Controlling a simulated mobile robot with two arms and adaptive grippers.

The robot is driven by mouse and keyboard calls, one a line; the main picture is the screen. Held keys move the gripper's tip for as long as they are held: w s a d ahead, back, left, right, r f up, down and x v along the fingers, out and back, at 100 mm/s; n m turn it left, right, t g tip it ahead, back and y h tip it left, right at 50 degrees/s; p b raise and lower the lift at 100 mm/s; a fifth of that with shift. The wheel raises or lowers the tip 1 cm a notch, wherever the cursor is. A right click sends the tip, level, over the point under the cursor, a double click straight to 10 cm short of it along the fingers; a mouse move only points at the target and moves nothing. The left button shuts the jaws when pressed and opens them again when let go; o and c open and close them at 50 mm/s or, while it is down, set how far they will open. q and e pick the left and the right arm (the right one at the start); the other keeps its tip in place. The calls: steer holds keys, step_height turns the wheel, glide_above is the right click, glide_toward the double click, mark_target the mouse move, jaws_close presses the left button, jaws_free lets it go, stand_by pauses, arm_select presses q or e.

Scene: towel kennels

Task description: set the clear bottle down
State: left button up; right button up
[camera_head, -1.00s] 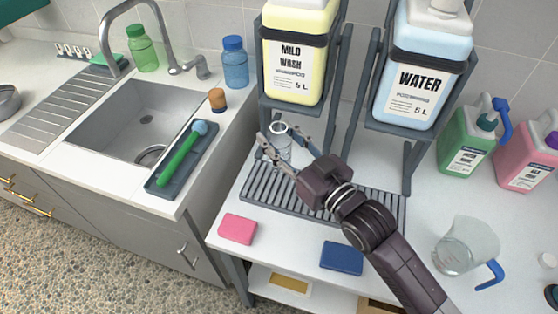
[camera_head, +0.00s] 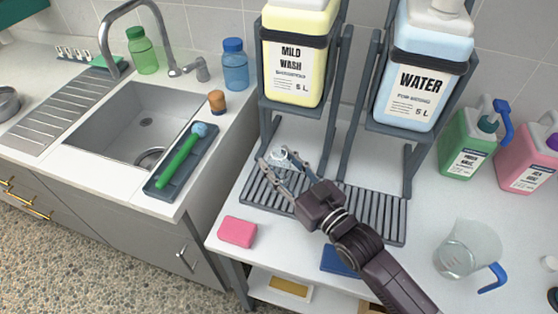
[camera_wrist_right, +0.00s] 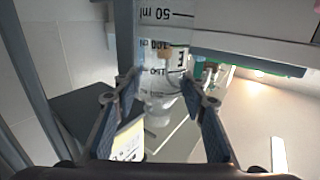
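The clear bottle (camera_head: 281,158) is between the fingers of my right gripper (camera_head: 280,159), over the back left part of the slatted grey drip tray (camera_head: 376,217). In the right wrist view the bottle (camera_wrist_right: 165,42) appears upside down, with black volume marks, between the two fingertips (camera_wrist_right: 165,88). The fingers are shut on it. It looks roughly upright. The fingers and arm partly cover it, and I cannot tell whether its base touches the slats. My left gripper is not in view.
The mild wash jug (camera_head: 297,62) and water jug (camera_head: 421,75) sit in grey stands behind the tray. A pink sponge (camera_head: 237,231) and blue sponge (camera_head: 339,260) lie in front. A clear pitcher (camera_head: 466,249) stands right. The sink (camera_head: 120,125) is left.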

steer(key=o, duration=0.4)
steer(key=shift+r, duration=0.2)
steer(key=b+v, duration=0.1)
steer(key=v, duration=1.1)
